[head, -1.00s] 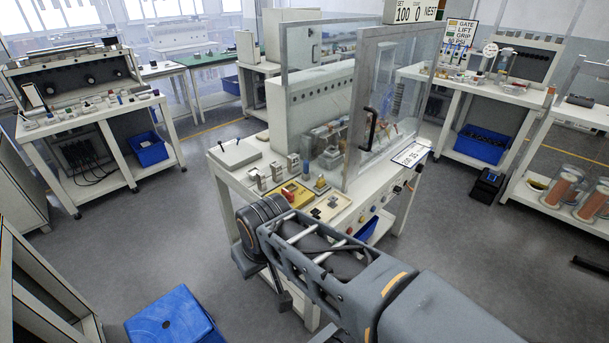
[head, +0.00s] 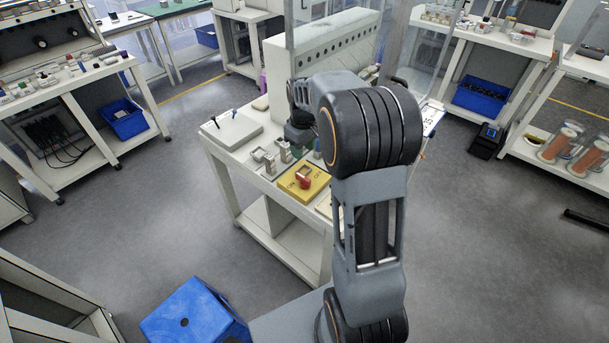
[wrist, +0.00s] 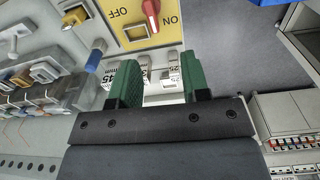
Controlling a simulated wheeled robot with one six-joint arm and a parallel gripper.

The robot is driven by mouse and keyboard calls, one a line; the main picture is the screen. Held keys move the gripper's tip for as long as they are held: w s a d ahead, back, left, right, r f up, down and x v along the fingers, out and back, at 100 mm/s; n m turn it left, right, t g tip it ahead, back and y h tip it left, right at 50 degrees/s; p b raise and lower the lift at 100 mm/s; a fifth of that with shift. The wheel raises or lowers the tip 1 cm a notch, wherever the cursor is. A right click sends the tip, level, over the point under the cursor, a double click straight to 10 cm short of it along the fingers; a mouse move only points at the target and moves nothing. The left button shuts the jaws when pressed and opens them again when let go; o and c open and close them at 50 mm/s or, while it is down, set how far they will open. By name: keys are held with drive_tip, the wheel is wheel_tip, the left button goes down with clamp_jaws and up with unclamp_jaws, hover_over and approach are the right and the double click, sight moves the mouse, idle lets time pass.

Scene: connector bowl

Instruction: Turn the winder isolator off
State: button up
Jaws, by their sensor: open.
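The winder isolator is a yellow block (head: 296,190) with a red handle (head: 304,179), on the near left part of the bench. In the wrist view its yellow plate (wrist: 130,38) is at the top, cut by the frame edge. The red handle (wrist: 152,14) stands between the printed words OFF and ON; I cannot tell its exact setting. My gripper (wrist: 158,80) has two green fingers spread apart with nothing between them. The fingertips point toward the isolator and are apart from it.
A clear guard panel (head: 425,45) stands at the back right of the bench. Small metal fittings (head: 272,160) and a grey box (head: 230,130) sit left of the isolator. A blue stool (head: 190,312) stands on the floor at the front left.

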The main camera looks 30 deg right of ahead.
sight(305, 178)
drive_tip(key=f, duration=0.5)
drive_tip(key=w+d+f+p, duration=0.1)
drive_tip(key=f, duration=0.9)
drive_tip(key=shift+w+d+f+p, duration=0.3)
drive_tip(key=shift+w+f+p, duration=0.05)
drive_tip(key=shift+w+p, duration=0.05)
clamp_jaws()
